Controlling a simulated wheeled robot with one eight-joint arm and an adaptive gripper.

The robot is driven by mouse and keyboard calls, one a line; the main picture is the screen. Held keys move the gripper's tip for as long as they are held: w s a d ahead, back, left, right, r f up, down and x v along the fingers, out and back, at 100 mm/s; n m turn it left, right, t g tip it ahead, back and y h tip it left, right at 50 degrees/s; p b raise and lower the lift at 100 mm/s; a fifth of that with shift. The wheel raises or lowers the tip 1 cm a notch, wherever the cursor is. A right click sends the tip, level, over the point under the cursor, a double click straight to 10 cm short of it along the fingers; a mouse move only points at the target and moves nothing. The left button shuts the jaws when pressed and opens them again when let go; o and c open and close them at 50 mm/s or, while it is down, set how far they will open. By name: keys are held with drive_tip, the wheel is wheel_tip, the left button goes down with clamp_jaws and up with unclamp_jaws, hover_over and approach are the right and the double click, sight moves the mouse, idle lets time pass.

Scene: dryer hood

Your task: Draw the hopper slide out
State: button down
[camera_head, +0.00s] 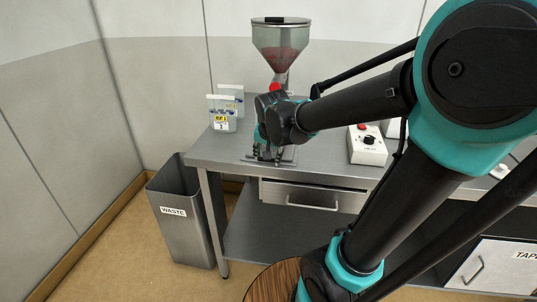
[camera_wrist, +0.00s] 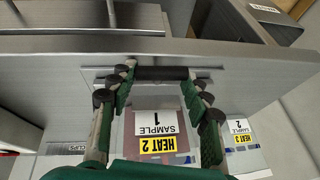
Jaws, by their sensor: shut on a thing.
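The hopper (camera_head: 281,45) is a clear metal-rimmed funnel part filled with reddish material, standing at the back of the steel bench. A red knob (camera_head: 275,87) shows below it, beside my wrist. My gripper (camera_head: 266,152) points down at the bench's left part and hides most of what is below the hopper. In the wrist view my gripper (camera_wrist: 161,70) has its fingertips closed on the two ends of a short dark bar (camera_wrist: 162,74), which I take as the slide's handle. The bar lies along a grey metal face. How far the slide is out cannot be seen.
A sample pack (camera_wrist: 158,125) labelled HEAT 2 shows between my fingers, and another (camera_wrist: 240,130) labelled HEAT 3 beside it. A waste bin (camera_head: 182,225) stands left of the bench. A control box (camera_head: 367,146) stands to the right; a drawer (camera_head: 312,197) is below.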

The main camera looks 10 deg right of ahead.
drive_tip(key=shift+s+a+f, duration=0.1)
drive_tip(key=shift+s, duration=0.05)
drive_tip(key=c, duration=0.7)
unclamp_jaws()
drive_tip(key=shift+s, duration=0.1)
drive_tip(key=v, duration=1.2)
drive_tip(key=s+d+f+n, duration=0.1)
drive_tip(key=s+d+f, duration=0.2)
drive_tip(key=f, duration=0.4)
drive_tip(key=s+d+f+n, duration=0.2)
drive_tip(key=s+d+f, duration=0.1)
drive_tip(key=f, duration=0.4)
drive_tip(key=s+d+f+n, duration=0.2)
drive_tip(key=s+d+f, duration=0.1)
drive_tip(key=f, duration=0.5)
drive_tip(key=shift+s+d+g, duration=0.25)
drive_tip(key=shift+d+g, duration=0.15)
